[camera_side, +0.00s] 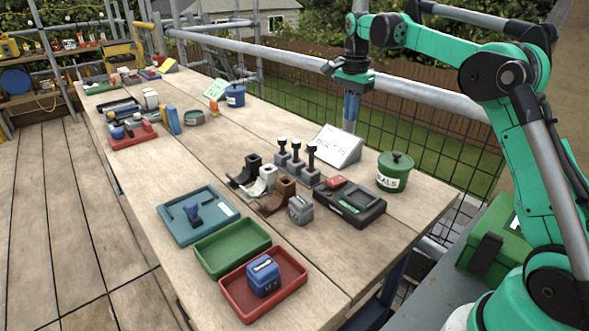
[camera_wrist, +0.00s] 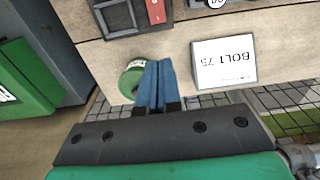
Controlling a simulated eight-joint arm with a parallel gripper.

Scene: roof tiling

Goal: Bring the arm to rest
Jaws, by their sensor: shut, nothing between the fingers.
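My green arm reaches in from the right in the side view. My gripper (camera_side: 350,118) hangs down in the air behind the white sign, near the table's far edge and the railing. Its two blue fingers are together and hold nothing. In the wrist view the fingers of my gripper (camera_wrist: 157,63) lie side by side with no gap, in front of the green pot (camera_wrist: 131,82), hiding part of it. The fingers appear apart from the table and everything on it.
The wooden table (camera_side: 335,240) holds a white sign (camera_side: 337,146), a green lidded pot (camera_side: 394,172), a black tray (camera_side: 349,204), several stamps, and blue, green and red trays. A blue block (camera_side: 263,276) sits in the red tray (camera_side: 237,300). A metal railing (camera_side: 300,62) runs behind.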

